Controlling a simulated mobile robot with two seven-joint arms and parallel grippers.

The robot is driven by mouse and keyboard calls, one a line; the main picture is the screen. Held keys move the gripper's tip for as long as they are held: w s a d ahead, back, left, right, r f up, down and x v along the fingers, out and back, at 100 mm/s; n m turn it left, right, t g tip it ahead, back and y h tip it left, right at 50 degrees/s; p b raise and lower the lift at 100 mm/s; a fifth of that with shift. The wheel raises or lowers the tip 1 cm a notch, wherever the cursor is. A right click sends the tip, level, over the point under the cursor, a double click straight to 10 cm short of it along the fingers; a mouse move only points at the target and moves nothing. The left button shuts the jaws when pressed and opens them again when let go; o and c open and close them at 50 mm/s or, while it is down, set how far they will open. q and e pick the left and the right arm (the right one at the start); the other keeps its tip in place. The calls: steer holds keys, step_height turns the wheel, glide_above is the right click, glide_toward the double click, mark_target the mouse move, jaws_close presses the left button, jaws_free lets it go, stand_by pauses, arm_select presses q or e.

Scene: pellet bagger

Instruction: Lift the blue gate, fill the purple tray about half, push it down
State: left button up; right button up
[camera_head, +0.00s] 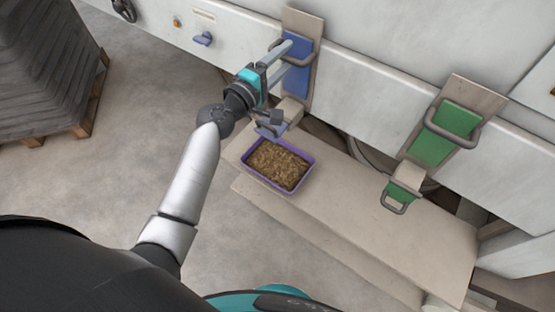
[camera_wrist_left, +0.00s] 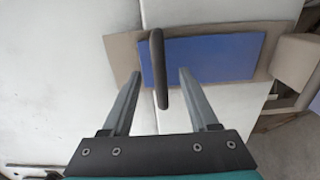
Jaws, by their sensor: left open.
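The blue gate (camera_head: 298,79) is a blue panel on a beige board on the machine's wall, with a grey bar handle. In the left wrist view the blue gate (camera_wrist_left: 205,60) lies ahead, and its dark handle (camera_wrist_left: 158,68) stands between my fingers with gaps on both sides. My left gripper (camera_head: 287,56) is open at this handle; it also shows in the wrist view (camera_wrist_left: 158,75). The purple tray (camera_head: 299,181) sits on the beige bench below the gate. Brown pellets (camera_head: 277,165) cover its floor; their exact depth is hard to judge. My right gripper is out of view.
A green gate (camera_head: 432,137) with its own handle is to the right, with a smaller green part (camera_head: 402,188) below it. The bench (camera_head: 365,230) is clear right of the tray. A loaded pallet (camera_head: 65,125) stands far left.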

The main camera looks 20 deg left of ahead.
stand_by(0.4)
arm_select(q)
steer(key=v, duration=0.7)
stand_by(1.0)
